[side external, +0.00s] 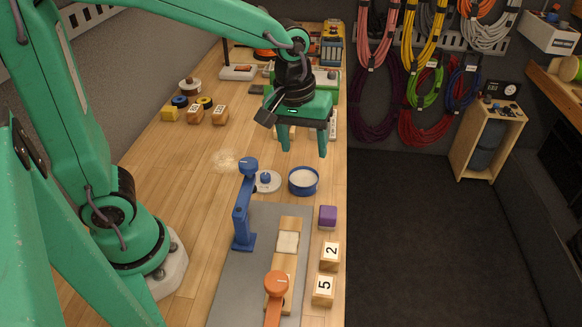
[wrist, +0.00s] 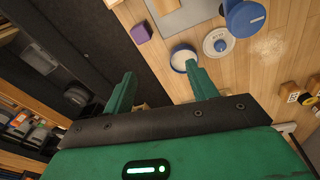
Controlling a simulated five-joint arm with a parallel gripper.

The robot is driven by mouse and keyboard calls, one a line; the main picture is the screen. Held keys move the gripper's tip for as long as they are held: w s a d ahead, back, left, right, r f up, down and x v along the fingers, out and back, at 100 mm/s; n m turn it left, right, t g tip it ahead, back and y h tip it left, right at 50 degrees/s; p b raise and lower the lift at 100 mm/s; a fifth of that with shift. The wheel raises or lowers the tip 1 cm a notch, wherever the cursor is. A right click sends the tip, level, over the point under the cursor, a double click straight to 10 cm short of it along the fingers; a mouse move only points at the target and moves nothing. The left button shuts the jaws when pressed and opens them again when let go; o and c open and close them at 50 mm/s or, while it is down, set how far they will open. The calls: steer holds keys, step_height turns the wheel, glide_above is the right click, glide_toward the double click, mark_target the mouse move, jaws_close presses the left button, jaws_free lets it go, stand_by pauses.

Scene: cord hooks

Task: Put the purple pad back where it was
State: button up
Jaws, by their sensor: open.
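The purple pad (side external: 327,217) is a small cube near the right edge of the wooden bench, beside the grey mat (side external: 270,218). It also shows at the top of the wrist view (wrist: 141,33). My gripper (side external: 305,148) is open and empty, above the bench and farther back than the pad. Its two green fingers (wrist: 160,88) show apart in the wrist view, with nothing between them. The pad lies beyond the fingertips there and does not touch them.
A round blue dish (side external: 303,181) and a white disc with a blue knob (side external: 265,181) stand behind the mat. A blue post (side external: 244,205) and an orange clamp (side external: 276,290) rise from the mat. Blocks numbered 2 (side external: 330,254) and 5 (side external: 323,288) line the right edge.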

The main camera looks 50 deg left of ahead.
steer(key=s+a+r+m+t, duration=0.3)
steer(key=s+a+r+m, duration=0.2)
steer(key=s+a, duration=0.3)
steer(key=s+m, duration=0.1)
steer(key=s, duration=0.3)
steer(key=shift+a+r+t, duration=0.15)
steer(key=shift+a+t, duration=0.1)
steer(key=shift+t, duration=0.15)
